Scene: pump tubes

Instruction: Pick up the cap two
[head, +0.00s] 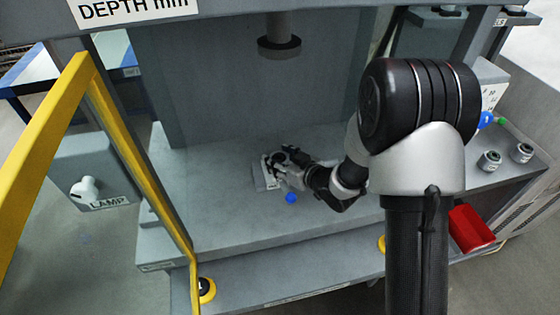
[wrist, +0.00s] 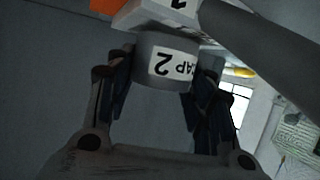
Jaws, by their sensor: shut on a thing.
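Cap two (wrist: 160,68) is a grey cylinder with a white label reading "CAP 2", upside down in the wrist view. My gripper (wrist: 163,82) is shut on it, one finger on each side. In the head view my gripper (head: 277,165) is low over the grey platform, near its middle. The cap is small there and mostly hidden by the fingers. A pale block with a "1" on it (wrist: 178,7) shows right behind the cap in the wrist view; I cannot tell whether they touch.
A round dark press head (head: 279,47) hangs above. A yellow rail (head: 115,125) stands at left. Knobs (head: 489,160) and a red box (head: 470,229) are at right.

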